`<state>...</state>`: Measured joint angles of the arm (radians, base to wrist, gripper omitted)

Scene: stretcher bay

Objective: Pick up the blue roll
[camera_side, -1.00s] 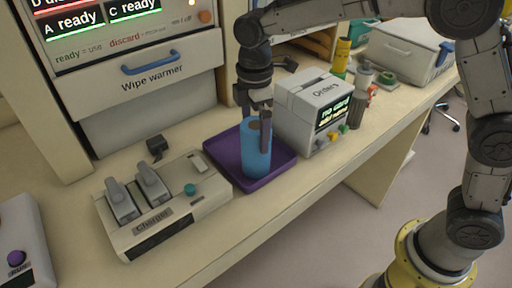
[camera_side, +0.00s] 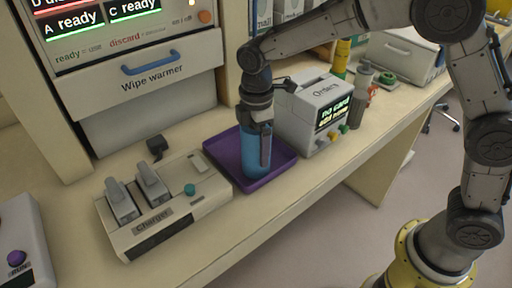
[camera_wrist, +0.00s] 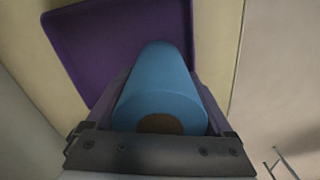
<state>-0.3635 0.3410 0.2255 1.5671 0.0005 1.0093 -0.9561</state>
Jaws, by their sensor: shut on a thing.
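The blue roll (camera_side: 256,162) stands upright in the purple tray (camera_side: 222,152) in the side view. My gripper (camera_side: 264,150) comes down on it from above and is shut on it, with one finger showing along the roll's near right side. In the wrist view the blue roll (camera_wrist: 158,85) lies between the fingers, its round end with a brown core close to the palm. The purple tray (camera_wrist: 90,45) shows behind it. I cannot tell whether the roll's bottom touches the tray.
The charger (camera_side: 165,205) stands left of the tray and the Orders box (camera_side: 308,112) right of it. The wipe warmer (camera_side: 150,75) is behind. A grey bottle (camera_side: 358,105) stands past the box. The counter's front edge runs close before the tray.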

